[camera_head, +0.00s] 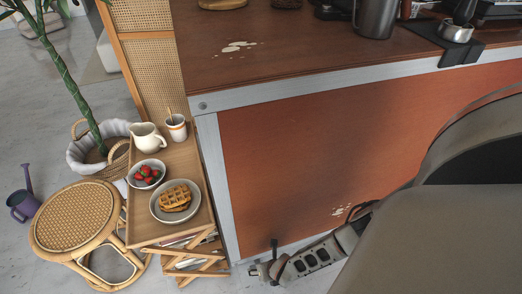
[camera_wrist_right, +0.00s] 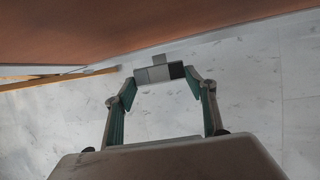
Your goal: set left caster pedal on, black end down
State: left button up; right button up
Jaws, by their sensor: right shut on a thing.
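My right gripper (camera_head: 262,270) is low at the bottom front corner of the cart (camera_head: 300,150), near the floor. The left caster cannot be made out. My left gripper is out of view.
A wooden side table (camera_head: 168,232) with a waffle plate (camera_head: 160,212), strawberries, jug and cup stands left of the cart corner. A rattan stool (camera_head: 75,218), potted plant and purple watering can (camera_head: 22,205) are farther left. The cart's orange panel is close to the gripper.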

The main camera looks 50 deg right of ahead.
jog(key=shift+s+f+y, duration=0.15)
jog(key=shift+s+y, duration=0.1)
jog(key=shift+y, duration=0.05)
dwell(0.4)
jog(key=o, duration=1.1)
jog(key=shift+w, duration=0.1)
jog(key=v, duration=1.2)
